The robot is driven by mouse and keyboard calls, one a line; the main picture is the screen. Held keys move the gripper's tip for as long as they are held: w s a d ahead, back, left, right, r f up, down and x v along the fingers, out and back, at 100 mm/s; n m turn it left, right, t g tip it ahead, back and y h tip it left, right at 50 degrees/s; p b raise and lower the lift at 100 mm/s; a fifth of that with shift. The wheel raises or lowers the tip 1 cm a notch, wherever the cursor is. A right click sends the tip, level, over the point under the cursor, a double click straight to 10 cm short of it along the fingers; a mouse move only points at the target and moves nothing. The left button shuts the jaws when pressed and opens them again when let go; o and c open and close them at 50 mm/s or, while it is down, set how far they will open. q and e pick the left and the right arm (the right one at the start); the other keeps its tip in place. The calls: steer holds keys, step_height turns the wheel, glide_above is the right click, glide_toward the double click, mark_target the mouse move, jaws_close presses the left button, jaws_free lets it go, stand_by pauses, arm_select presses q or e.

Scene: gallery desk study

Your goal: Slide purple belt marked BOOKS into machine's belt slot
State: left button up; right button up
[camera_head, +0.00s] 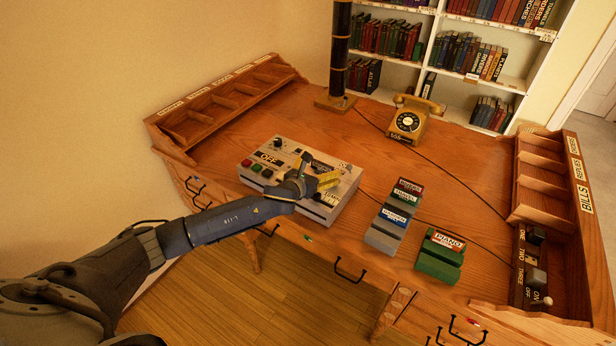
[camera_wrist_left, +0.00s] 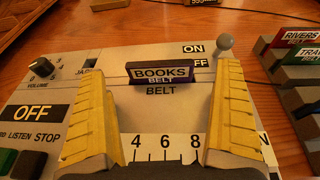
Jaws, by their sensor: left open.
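The dark purple belt marked BOOKS (camera_wrist_left: 161,74) stands in the belt slot of the machine, just above the printed word BELT, in the left wrist view. How deep it sits is hard to tell. The pale grey machine (camera_head: 335,199) sits on the desk with an OFF sign and coloured buttons. My left gripper (camera_head: 326,181) is over the machine's right half, open, with its yellow fingers on either side of the belt and apart from it. In the head view the gripper and glare make the belt hard to pick out.
Grey racks with the RIVERS and TRAVEL belts (camera_wrist_left: 302,54) and a green PIANO block (camera_head: 440,257) stand right of the machine. A rotary telephone (camera_head: 411,121) is behind. A switch knob (camera_wrist_left: 224,44) is close to the right finger. Wooden pigeonholes (camera_head: 541,183) edge the desk.

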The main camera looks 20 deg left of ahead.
arm_select(q)
steer(key=v, duration=0.8)
steer(key=shift+s+r, duration=0.2)
steer(key=shift+s, duration=0.1)
steer(key=shift+a, duration=0.1)
